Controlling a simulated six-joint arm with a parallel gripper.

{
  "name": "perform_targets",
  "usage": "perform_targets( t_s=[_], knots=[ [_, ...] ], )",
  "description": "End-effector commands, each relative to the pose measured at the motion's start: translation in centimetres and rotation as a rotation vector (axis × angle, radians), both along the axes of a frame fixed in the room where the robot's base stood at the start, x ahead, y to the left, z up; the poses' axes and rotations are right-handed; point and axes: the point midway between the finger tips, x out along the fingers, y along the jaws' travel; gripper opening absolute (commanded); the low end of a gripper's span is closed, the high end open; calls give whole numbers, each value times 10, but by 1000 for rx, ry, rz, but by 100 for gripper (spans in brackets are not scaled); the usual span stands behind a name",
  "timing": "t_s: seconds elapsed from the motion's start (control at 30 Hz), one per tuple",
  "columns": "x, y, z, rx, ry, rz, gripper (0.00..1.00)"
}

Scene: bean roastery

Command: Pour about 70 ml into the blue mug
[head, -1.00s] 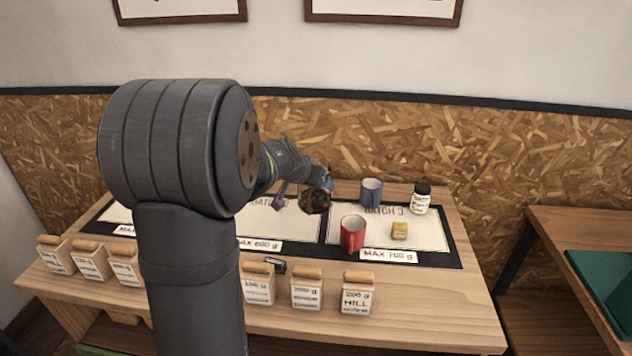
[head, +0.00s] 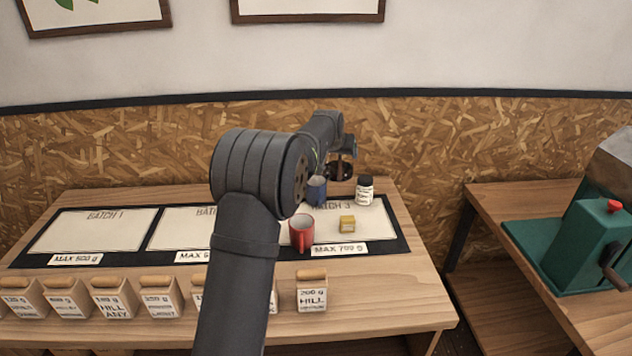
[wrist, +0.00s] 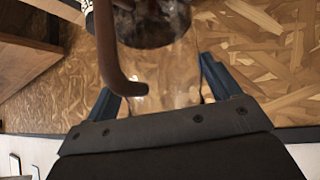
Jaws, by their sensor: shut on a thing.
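The blue mug (head: 317,190) stands upright at the back of the BATCH 3 panel, partly hidden by my arm. My gripper (head: 348,150) is shut on a dark-looking glass jug (head: 341,171), held above the table just right of the blue mug. In the wrist view the jug (wrist: 150,22) shows a dark body, with a brown curved handle (wrist: 112,65) near the blue fingers of my gripper (wrist: 160,88). The jug's mouth and fill level cannot be made out. I see no stream into the mug.
A red mug (head: 301,234) and a small yellow block (head: 347,223) stand in front of the blue mug. A white jar with a black lid (head: 364,192) is to its right. Several wood-topped labelled blocks (head: 312,292) line the front edge. A green grinder (head: 590,240) stands on the right table.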

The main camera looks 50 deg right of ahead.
Motion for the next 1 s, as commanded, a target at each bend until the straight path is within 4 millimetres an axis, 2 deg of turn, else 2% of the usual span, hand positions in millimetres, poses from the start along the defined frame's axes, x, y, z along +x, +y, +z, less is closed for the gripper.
perform_targets(
  t_s=[0.03, 0.1, 0.3, 0.53, 1.0],
  knots=[
    [-8, -14, 1, -4, -5, 1, 47],
    [-17, -28, 0, -7, -9, 8, 47],
    [-31, -51, 2, -18, -16, 27, 47],
    [-35, -56, 2, -20, -18, 32, 47],
    [-29, -50, -2, -73, 46, 35, 47]
  ],
)
